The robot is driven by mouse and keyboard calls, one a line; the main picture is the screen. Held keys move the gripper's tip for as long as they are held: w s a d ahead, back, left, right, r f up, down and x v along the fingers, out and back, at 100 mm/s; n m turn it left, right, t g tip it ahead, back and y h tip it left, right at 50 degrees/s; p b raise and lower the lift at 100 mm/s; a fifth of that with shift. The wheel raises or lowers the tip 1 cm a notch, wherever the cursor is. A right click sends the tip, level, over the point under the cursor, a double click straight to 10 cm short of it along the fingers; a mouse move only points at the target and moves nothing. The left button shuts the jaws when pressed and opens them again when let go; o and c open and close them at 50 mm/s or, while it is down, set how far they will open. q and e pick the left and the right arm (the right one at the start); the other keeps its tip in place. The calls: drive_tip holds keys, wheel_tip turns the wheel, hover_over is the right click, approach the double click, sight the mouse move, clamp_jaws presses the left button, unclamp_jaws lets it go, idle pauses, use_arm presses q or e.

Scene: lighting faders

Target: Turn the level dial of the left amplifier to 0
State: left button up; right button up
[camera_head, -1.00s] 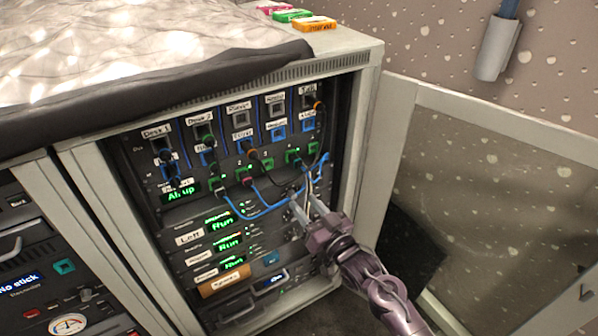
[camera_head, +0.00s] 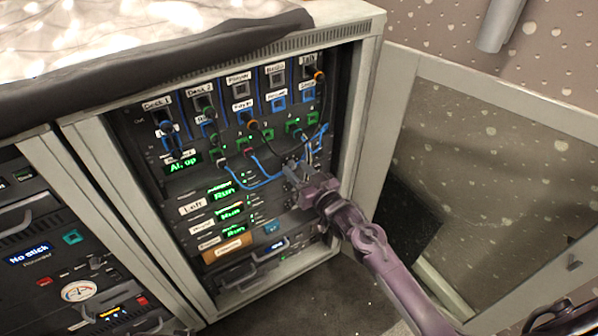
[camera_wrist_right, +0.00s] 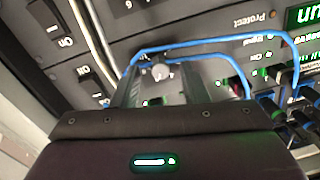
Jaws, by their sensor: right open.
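The left amplifier is the rack unit with the "Left" label (camera_head: 192,205) and a green "Run" display (camera_head: 221,193) in the head view. My right gripper (camera_head: 297,172) is at the right end of this unit's row and covers the panel there. In the right wrist view, its open jaws (camera_wrist_right: 160,88) stand either side of a small pale round knob (camera_wrist_right: 158,73), apparently the level dial. I cannot tell whether the fingers touch it, and its pointer setting is not readable. My left gripper is not in view.
Blue cables (camera_head: 245,184) loop across the panel close to my right gripper. More amplifier units with "Run" displays sit below. The open cabinet door (camera_head: 480,150) stands to the right of my right arm. A second rack (camera_head: 70,255) is at the left.

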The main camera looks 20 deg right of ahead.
drive_tip(key=shift+c, duration=0.3)
clamp_jaws()
